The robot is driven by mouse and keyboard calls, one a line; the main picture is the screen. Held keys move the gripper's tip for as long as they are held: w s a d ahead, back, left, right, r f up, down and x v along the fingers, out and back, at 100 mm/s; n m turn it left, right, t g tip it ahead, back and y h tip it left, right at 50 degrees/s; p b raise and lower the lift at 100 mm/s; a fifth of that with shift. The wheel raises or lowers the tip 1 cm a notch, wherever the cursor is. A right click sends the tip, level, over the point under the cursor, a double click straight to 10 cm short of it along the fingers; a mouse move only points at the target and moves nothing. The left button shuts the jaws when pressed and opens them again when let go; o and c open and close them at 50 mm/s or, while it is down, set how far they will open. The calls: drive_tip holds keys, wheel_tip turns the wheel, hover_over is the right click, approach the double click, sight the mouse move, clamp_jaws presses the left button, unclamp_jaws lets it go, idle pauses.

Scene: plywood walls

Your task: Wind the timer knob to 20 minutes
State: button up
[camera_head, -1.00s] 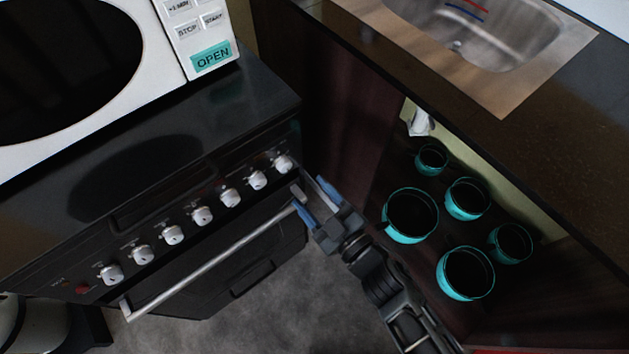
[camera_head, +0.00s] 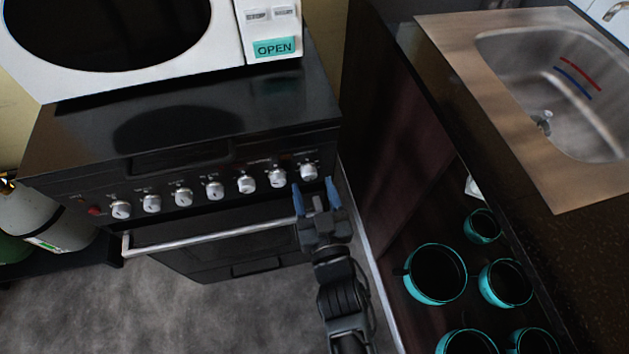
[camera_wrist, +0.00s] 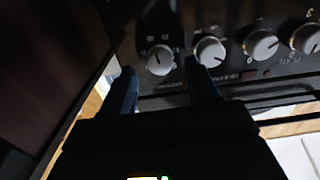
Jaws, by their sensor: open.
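The rightmost knob (camera_head: 309,172) on the black oven's front panel is silver-white and round. In the wrist view this knob (camera_wrist: 160,60) shows between and beyond my fingertips, with small marks around it that differ from its neighbour's. It appears to be the timer knob, but I cannot read its label or setting. My gripper (camera_head: 314,185) is open and empty, its two blue fingers pointing at the panel just in front of and below that knob. In the wrist view the gripper (camera_wrist: 160,68) shows dark fingers on either side of the knob, with no clear contact.
Several similar knobs run leftward, the nearest neighbour (camera_head: 277,177) close to my left finger. The oven's handle bar (camera_head: 210,238) lies below. A white microwave (camera_head: 245,40) stands on top. The cabinet (camera_head: 385,130) and shelf with teal pots (camera_head: 435,300) are at right.

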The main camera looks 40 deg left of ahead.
drive_tip(key=shift+x, duration=1.3)
drive_tip(key=shift+c, duration=0.4)
drive_tip(key=shift+s, duration=0.1)
drive_tip(key=c, duration=0.9)
drive_tip(key=shift+s+a, duration=0.1)
drive_tip(key=shift+c, duration=0.2)
drive_tip(key=o, duration=1)
drive_tip(key=shift+v, duration=3.9)
